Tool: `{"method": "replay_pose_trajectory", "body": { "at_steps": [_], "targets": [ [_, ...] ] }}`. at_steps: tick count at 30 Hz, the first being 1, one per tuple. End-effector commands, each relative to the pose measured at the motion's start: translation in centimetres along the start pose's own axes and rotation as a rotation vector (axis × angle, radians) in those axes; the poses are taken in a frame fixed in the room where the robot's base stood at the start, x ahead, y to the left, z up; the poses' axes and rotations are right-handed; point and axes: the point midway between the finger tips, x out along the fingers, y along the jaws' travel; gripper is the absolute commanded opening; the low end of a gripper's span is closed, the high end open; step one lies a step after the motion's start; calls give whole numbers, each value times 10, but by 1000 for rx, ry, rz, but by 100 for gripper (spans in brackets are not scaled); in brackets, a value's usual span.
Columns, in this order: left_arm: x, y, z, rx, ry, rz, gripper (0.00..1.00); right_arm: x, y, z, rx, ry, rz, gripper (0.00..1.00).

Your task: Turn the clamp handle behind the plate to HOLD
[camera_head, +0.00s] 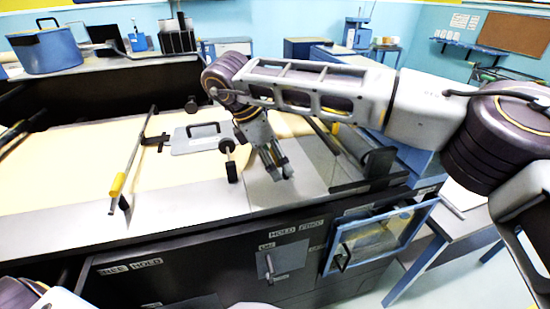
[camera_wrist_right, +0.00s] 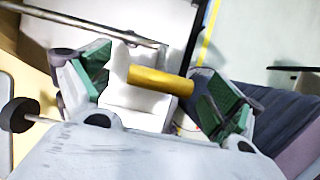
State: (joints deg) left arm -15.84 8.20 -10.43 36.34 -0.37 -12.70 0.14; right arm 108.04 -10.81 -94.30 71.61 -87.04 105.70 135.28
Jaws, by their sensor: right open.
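My right gripper (camera_head: 273,174) hangs over the grey deck near the front of the machine, pointing down. In the right wrist view its two green-padded fingers (camera_wrist_right: 155,83) are open, one on each side of a yellow handle (camera_wrist_right: 165,81) on a pale bracket. I cannot tell whether they touch it. In the head view the gripper hides this handle. A grey plate (camera_head: 188,146) with a black grip lies on the kraft paper, left of the gripper. The front panel has a HOLD label (camera_head: 283,232) below the gripper. My left gripper is out of view.
A black knob on a rod (camera_head: 232,171) stands just left of the gripper. A bar with a yellow grip (camera_head: 117,186) crosses the paper further left. A blue-framed clear panel (camera_head: 428,208) sticks out at the right front. A small lever (camera_head: 269,266) is on the front panel.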

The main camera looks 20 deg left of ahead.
Motion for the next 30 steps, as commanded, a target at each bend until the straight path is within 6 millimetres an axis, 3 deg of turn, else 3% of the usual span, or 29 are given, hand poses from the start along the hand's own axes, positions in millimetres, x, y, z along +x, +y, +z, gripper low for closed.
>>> {"method": "replay_pose_trajectory", "body": {
  "at_steps": [4, 14, 30],
  "targets": [
    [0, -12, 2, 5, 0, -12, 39, 0, 0, 1, 2, 0, 1, 92],
    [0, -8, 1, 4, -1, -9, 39, -17, 1, 1, 2, -2, 2, 92],
    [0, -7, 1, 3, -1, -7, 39, -94, 0, 0, 1, -1, 2, 92]
  ]
}}
